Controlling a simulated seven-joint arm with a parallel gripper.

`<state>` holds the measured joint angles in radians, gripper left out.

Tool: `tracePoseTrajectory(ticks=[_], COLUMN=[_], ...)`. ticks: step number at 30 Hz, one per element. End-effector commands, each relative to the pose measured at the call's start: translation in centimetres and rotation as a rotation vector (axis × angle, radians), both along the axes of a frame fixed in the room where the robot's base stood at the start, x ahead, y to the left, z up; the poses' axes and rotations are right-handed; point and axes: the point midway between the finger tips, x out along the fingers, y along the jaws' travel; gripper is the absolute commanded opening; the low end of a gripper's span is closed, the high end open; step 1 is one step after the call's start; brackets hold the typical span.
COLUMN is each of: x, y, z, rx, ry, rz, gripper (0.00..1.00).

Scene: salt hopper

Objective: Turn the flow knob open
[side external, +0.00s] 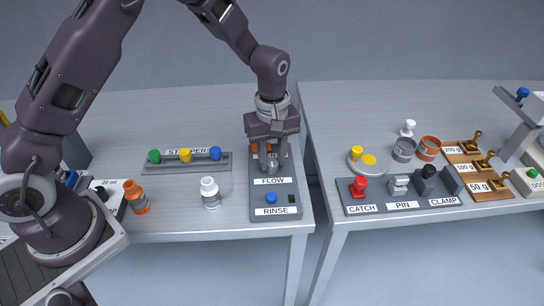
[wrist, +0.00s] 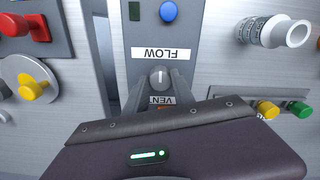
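The flow knob (wrist: 159,77) is a small round grey knob with a white pointer line on the grey panel (wrist: 190,40). Its pointer runs roughly along the panel's length, up and down in the wrist view. The FLOW label (wrist: 160,53) is beside it, upside down in that view; it also shows in the side view (side external: 272,181). My gripper (wrist: 160,82) points down over the panel, with one finger on each side of the knob. I cannot tell whether the fingers touch it. In the side view, my gripper (side external: 271,163) largely hides the knob.
A blue RINSE button (wrist: 169,11) is on the same panel. A partly hidden VENT label (wrist: 160,100) lies by the fingers. A gap separates the two tables, with the CATCH, PIN and CLAMP panel (side external: 380,207) right.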

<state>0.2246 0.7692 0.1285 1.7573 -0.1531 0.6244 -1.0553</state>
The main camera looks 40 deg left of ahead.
Motion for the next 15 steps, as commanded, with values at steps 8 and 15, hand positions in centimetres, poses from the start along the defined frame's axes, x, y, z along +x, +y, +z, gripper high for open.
tracePoseTrajectory(ticks=[8, 15], x=[0.00, 0.01], y=[0.00, 0.03], z=[0.03, 0.04], rx=[0.000, 0.000], ry=[0.000, 0.000], rz=[-0.001, -0.055], gripper=[0.00, 0.00])
